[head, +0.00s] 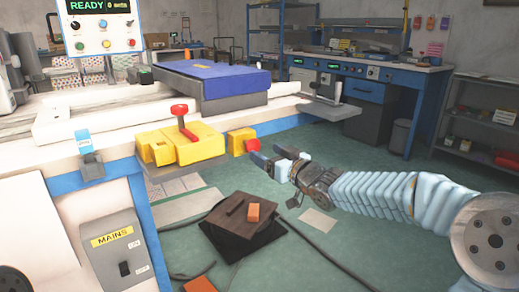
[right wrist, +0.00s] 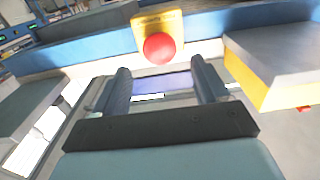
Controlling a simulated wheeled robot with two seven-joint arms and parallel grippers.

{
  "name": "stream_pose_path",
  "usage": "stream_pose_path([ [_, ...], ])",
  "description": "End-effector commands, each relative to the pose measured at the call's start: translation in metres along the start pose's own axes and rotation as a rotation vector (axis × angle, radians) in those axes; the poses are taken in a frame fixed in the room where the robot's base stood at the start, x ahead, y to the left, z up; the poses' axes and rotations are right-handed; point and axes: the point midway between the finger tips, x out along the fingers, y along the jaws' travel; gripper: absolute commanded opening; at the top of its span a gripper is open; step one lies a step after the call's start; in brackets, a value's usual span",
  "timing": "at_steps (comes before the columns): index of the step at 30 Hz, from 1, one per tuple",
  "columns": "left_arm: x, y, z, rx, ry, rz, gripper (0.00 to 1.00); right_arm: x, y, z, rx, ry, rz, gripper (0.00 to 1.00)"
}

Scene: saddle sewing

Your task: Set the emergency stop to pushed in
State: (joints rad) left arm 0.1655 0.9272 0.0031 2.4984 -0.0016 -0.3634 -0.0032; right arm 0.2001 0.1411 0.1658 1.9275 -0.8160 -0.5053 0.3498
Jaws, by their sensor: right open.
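The emergency stop is a red round button on a small yellow box (head: 240,139), mounted at the right end of the machine's front edge. In the right wrist view the red button (right wrist: 159,48) faces me, just beyond and roughly centred between the fingertips. I cannot tell whether it is pushed in or out. My right gripper (head: 272,158) is open and empty, just right of the button in the head view. Its two fingers are spread wide in the right wrist view (right wrist: 160,68), with a visible gap between them. My left gripper is not in view.
A yellow block with a red lever (head: 182,115) stands left of the button on the machine edge. A MAINS switch box (head: 115,250) is at lower left. Floor to the right is mostly open.

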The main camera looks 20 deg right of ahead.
Motion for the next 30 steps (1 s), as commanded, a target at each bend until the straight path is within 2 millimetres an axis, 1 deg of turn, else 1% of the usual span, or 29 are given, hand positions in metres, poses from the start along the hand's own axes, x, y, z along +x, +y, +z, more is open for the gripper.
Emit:
stream_pose_path([
  [1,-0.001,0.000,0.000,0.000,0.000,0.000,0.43,0.011,0.000,0.001,0.001,-0.001,-0.001,0.74],
  [3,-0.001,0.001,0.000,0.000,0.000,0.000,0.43,0.024,-0.001,0.000,0.001,-0.001,-0.002,0.74],
  [7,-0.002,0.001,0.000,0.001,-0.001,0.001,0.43,0.041,0.000,0.000,0.001,-0.002,0.000,0.74],
  [12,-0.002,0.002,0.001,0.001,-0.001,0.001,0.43,0.050,0.000,0.000,0.000,-0.001,0.000,0.74],
  [19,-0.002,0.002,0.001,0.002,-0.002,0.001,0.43,0.050,0.000,0.000,0.000,-0.001,0.001,0.74],
  [20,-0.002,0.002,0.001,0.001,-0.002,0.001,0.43,0.050,0.000,0.000,0.000,-0.001,0.001,0.71],
  [30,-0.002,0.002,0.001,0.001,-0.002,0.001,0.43,0.050,0.000,0.000,0.000,-0.001,0.001,0.18],
])
